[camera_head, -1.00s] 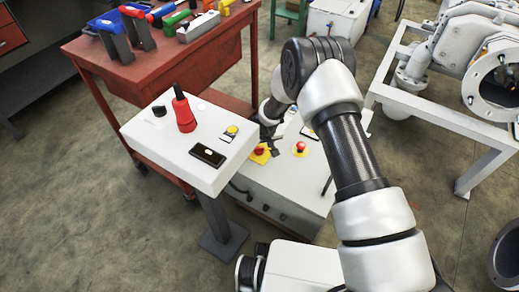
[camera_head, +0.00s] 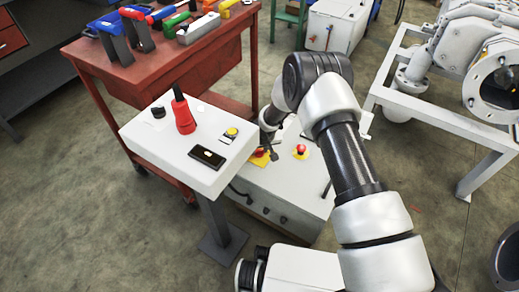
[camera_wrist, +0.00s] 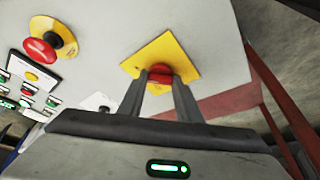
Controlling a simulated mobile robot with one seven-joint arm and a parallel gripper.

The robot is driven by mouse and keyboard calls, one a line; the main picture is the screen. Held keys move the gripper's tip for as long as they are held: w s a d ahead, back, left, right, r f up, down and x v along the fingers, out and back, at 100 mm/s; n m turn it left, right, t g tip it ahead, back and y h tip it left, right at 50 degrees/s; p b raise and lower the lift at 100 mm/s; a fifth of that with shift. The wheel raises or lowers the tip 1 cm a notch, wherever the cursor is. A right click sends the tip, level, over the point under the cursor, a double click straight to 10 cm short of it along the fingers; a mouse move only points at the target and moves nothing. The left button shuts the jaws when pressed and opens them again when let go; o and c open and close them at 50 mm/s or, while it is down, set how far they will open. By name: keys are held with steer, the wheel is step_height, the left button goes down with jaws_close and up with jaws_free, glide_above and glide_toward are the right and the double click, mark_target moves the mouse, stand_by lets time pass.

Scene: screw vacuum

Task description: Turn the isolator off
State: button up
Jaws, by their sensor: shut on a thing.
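The isolator is a red knob (camera_wrist: 160,73) on a square yellow plate (camera_wrist: 158,57), set on the light grey cabinet. In the head view its yellow plate (camera_head: 260,160) shows at the cabinet's left side, partly covered by my gripper. My gripper (camera_wrist: 160,84) has one finger on each side of the red knob in the wrist view and is shut on it. In the head view my gripper (camera_head: 269,150) is over the knob and mostly hidden by my wrist. The knob's exact angle is hard to tell.
A red emergency button (camera_head: 300,151) on a round yellow base sits right of the isolator on the cabinet (camera_head: 283,188). A white control pedestal (camera_head: 170,155) stands left, close to my wrist. A red tool table (camera_head: 165,75) is behind. Grey pipework on a frame (camera_head: 410,60) stands right.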

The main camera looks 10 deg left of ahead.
steer(key=shift+n, duration=0.3)
steer(key=n, duration=0.1)
steer(key=n+g+y, duration=0.1)
steer(key=n, duration=0.1)
steer(key=shift+w+d+n, duration=0.1)
steer(key=shift+d+n, duration=0.1)
steer(key=shift+n, duration=0.1)
steer(key=n, duration=0.2)
steer(key=n+g+y, duration=0.1)
steer(key=n, duration=0.1)
steer(key=shift+w+n+g, duration=0.15)
steer(key=shift+n+g, duration=0.15)
steer(key=n+g, duration=0.1)
steer(key=n, duration=0.3)
steer(key=shift+w+g+y, duration=0.1)
steer(key=shift+g+y, duration=0.2)
steer(key=shift+g, duration=0.1)
steer(key=n, duration=0.2)
steer(key=n+g, duration=0.1)
steer(key=n, duration=0.2)
steer(key=shift+w+g, duration=0.15)
steer(key=shift+g, duration=0.15)
steer(key=o, duration=1)
steer(key=shift+o, duration=0.2)
steer(key=shift+r, duration=0.1)
